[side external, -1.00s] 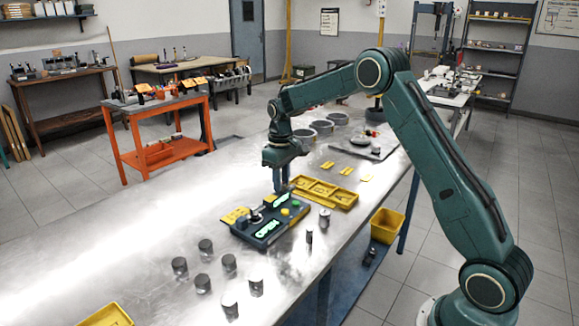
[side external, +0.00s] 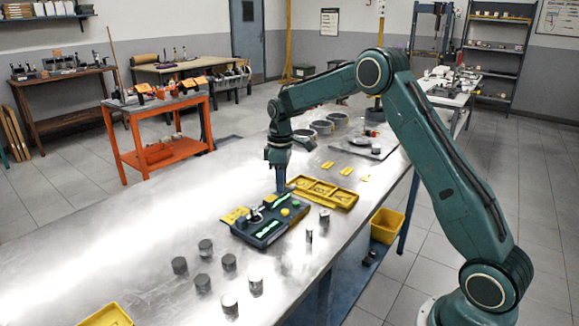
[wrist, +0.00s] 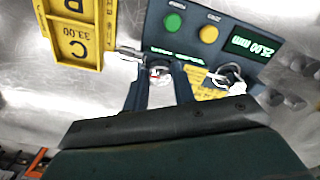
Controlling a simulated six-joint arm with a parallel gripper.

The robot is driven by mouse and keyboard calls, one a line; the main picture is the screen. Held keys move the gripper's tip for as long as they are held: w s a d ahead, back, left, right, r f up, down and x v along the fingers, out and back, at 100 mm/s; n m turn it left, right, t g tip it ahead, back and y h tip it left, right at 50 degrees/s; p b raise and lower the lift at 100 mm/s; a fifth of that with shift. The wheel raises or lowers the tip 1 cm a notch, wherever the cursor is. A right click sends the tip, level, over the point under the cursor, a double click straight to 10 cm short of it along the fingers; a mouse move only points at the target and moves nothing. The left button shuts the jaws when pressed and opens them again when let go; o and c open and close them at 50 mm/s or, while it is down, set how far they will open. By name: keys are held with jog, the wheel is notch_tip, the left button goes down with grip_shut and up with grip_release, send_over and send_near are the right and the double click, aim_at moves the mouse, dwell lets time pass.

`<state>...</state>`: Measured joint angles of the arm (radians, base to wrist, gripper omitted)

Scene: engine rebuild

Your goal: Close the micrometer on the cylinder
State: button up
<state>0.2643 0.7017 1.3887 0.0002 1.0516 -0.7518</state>
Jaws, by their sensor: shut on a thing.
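The dark blue measuring station (side external: 266,226) stands on the metal bench, with displays, a green and a yellow button. In the wrist view the station (wrist: 150,32) appears upside down, and one display (wrist: 258,46) seems to read 25.00 mm. My gripper (side external: 281,188) is at the station's back edge, pointing down.
A yellow sorting tray (side external: 345,196) lies just behind the station; its edge (wrist: 76,35) also shows in the wrist view. Several metal cylinders (side external: 229,263) stand in front and to the left. Another yellow tray (side external: 106,316) is at the near left. The bench's left side is bare.

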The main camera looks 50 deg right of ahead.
jog(key=o, duration=1)
jog(key=shift+r, duration=0.15)
notch_tip(320, 180, up, 14)
jog(key=shift+f, duration=0.2)
